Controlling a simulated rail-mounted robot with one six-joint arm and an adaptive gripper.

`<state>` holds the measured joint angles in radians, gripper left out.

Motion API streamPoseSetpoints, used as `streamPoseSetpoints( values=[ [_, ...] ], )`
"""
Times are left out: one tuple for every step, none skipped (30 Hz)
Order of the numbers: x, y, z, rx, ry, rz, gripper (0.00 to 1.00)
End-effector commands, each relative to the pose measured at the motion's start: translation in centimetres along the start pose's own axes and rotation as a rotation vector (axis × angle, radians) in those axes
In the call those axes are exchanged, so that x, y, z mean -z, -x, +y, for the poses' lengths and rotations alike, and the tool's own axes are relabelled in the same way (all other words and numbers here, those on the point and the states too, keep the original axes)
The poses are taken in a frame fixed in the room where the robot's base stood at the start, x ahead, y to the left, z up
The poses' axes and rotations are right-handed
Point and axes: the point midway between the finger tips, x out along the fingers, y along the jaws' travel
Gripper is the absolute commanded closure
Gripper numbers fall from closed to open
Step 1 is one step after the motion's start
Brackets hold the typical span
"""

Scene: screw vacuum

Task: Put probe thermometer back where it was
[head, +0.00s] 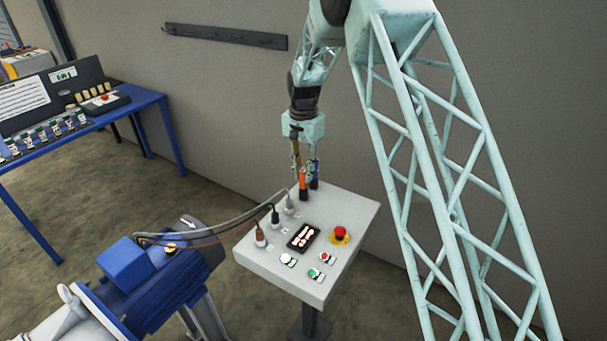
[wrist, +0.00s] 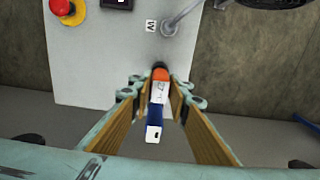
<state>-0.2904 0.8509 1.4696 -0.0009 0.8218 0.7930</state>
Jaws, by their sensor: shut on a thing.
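The probe thermometer (wrist: 157,95) has an orange end, a white middle with small markings and a blue section. In the wrist view it lies between the two fingers of my gripper (wrist: 157,90), which is shut on it. In the head view my gripper (head: 305,172) points down at the back corner of the grey control panel (head: 345,205). The thermometer's orange part (head: 303,180) shows just above the panel there. A dark piece sits at its orange end; I cannot tell whether the tip is inside a socket.
A blue motor (head: 150,285) stands at front left. A blue table (head: 150,100) with equipment is at far left.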

Motion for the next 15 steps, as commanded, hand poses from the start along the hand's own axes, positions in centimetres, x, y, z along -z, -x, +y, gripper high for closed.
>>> streamPoseSetpoints(
  values=[
    [0.0, 0.01, 0.0, 0.0, 0.0, 0.0, 0.94],
    [0.0, -0.02, 0.0, 0.0, 0.0, 0.0, 0.94],
    [0.0, -0.08, 0.0, 0.0, 0.0, 0.0, 0.94],
    [0.0, -0.14, 0.0, 0.0, 0.0, 0.0, 0.94],
    [0.0, -0.21, 0.0, 0.0, 0.0, 0.0, 0.94],
    [0.0, -0.28, 0.0, 0.0, 0.0, 0.0, 0.94],
    [0.01, -0.34, -0.01, 0.0, 0.0, 0.0, 0.94],
    [0.0, -0.33, 0.0, 0.0, 0.0, 0.0, 0.82],
    [0.0, -0.3, 0.0, 0.0, 0.0, 0.0, 0.78],
    [0.0, -0.3, 0.0, 0.0, 0.0, 0.0, 0.75],
    [0.0, -0.3, 0.0, 0.0, 0.0, 0.0, 0.73],
    [0.0, -0.29, 0.0, 0.0, 0.0, 0.0, 0.7],
    [0.0, -0.29, 0.0, 0.0, 0.0, 0.0, 0.7],
    [0.0, -0.29, 0.0, 0.0, 0.0, 0.0, 0.7],
    [0.0, -0.28, 0.0, 0.0, 0.0, 0.0, 0.7]
  ],
)
